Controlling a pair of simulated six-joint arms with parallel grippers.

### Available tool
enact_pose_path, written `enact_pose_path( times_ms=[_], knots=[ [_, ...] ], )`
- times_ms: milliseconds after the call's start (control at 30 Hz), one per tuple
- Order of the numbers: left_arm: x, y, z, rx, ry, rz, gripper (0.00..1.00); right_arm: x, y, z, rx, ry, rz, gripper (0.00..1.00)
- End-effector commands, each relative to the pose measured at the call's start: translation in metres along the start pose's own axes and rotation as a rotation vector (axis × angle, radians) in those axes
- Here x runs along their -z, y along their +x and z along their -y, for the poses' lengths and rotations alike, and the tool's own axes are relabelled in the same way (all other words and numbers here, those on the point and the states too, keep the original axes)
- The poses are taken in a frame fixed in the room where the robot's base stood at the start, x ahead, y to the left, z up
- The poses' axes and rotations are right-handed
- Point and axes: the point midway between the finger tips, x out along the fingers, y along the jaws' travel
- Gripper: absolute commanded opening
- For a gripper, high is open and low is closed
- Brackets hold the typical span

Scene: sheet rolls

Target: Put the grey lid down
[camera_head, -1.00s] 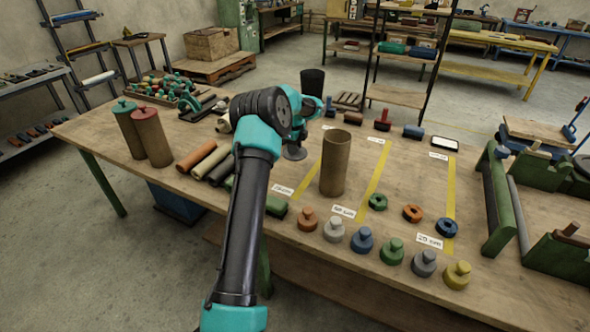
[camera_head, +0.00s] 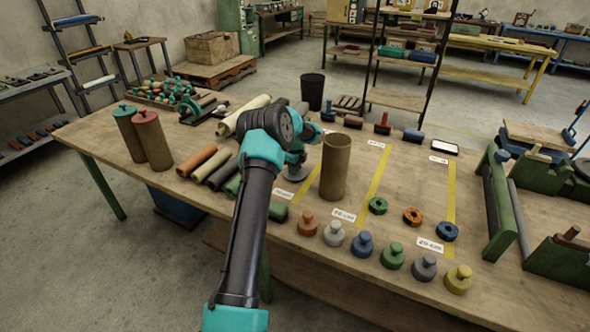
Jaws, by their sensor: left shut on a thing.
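My left gripper (camera_head: 298,160) is shut on a dark grey lid (camera_head: 294,173). The lid is low over or on the table (camera_head: 400,185), just left of the upright brown cardboard tube (camera_head: 335,168). I cannot tell whether it touches the table. My left arm hides part of the gripper. The tube's top is open. A row of knobbed lids lies along the front: orange (camera_head: 307,223), light grey (camera_head: 334,233), blue (camera_head: 362,244), green (camera_head: 391,256), grey (camera_head: 424,267) and yellow (camera_head: 458,279). My right gripper is not in view.
Two capped tubes, green (camera_head: 130,132) and red (camera_head: 152,140), stand at left. Several rolls (camera_head: 197,161) lie behind my arm. A green rack (camera_head: 497,205) stands at right.

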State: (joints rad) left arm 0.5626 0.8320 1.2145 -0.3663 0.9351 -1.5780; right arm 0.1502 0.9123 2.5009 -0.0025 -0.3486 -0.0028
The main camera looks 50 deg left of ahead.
Motion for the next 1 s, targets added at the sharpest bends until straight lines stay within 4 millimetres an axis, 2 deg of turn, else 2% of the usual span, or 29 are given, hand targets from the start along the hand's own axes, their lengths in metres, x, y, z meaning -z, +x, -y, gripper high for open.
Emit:
enact_pose_path(
  times_ms=[433, 467, 700, 1000],
  knots=[
    [-0.0003, 0.0069, 0.0000, 0.000, -0.001, 0.000, 0.10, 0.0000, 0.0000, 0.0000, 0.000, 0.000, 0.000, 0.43],
    [-0.0003, 0.0068, 0.0001, 0.001, -0.001, 0.000, 0.34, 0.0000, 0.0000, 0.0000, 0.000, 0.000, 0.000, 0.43],
    [-0.0003, 0.0065, 0.0001, 0.001, -0.001, 0.000, 0.57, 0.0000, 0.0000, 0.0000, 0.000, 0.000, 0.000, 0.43],
    [-0.0003, 0.0049, 0.0002, 0.001, -0.001, 0.000, 0.58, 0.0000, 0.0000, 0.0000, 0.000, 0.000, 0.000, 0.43]
  ],
)
